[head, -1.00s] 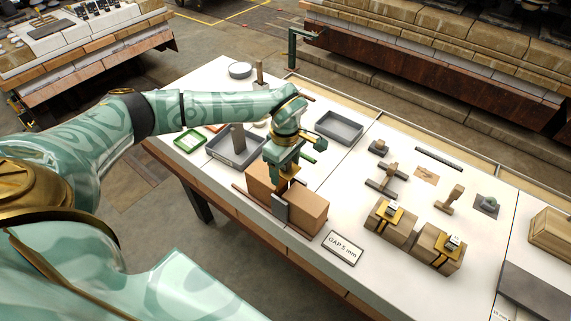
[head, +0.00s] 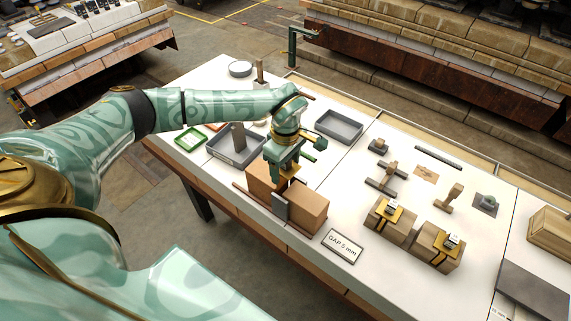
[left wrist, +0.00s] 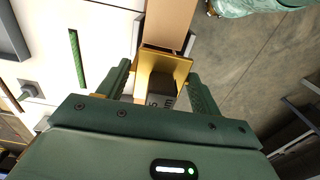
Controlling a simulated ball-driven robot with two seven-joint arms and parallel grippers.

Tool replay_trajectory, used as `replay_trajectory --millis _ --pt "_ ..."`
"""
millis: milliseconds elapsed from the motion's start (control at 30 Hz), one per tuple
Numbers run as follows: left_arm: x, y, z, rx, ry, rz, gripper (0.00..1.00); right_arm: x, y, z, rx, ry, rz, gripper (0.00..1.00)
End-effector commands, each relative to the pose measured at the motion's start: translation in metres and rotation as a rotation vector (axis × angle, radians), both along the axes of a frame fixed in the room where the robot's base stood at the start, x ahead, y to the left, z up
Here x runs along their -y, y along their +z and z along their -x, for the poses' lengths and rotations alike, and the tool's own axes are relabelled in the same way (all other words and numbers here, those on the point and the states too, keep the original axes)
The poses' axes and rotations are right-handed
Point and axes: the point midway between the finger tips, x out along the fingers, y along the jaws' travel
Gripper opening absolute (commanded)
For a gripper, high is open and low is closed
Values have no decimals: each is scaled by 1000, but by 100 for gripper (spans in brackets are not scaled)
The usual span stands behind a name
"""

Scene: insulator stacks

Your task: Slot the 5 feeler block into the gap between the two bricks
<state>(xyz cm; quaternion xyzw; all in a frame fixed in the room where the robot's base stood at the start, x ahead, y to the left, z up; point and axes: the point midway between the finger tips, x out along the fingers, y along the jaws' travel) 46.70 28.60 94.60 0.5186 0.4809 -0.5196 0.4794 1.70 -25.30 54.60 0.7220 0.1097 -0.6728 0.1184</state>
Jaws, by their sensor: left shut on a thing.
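Two tan bricks stand close together on the white table, the left brick (head: 259,183) and the right brick (head: 308,211). My left gripper (head: 288,166) is above them, pointing down, shut on the 5 feeler block. The feeler block's brass plate (left wrist: 175,66) and dark labelled cap (left wrist: 160,92) show between the fingers (left wrist: 163,88) in the left wrist view. Its lower part is hidden, so I cannot tell how deep it sits in the gap. A grey upright plate (head: 280,206) shows at the front of the bricks. My right gripper is not in view.
A "GAP 5 mm" sign (head: 342,246) lies right of the bricks. Two wooden holders (head: 383,218) (head: 434,246) with brass-plated blocks stand farther right. Grey trays (head: 236,147) (head: 339,125) and a green tray (head: 190,139) lie behind. Small parts lie beyond.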

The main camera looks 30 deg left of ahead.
Motion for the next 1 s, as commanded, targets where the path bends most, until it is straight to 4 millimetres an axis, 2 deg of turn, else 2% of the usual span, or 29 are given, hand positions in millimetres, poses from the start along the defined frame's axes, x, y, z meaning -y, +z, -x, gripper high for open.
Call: replay_trajectory --millis 1000 --pt "0 2 0 2 -2 0 39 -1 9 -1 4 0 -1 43"
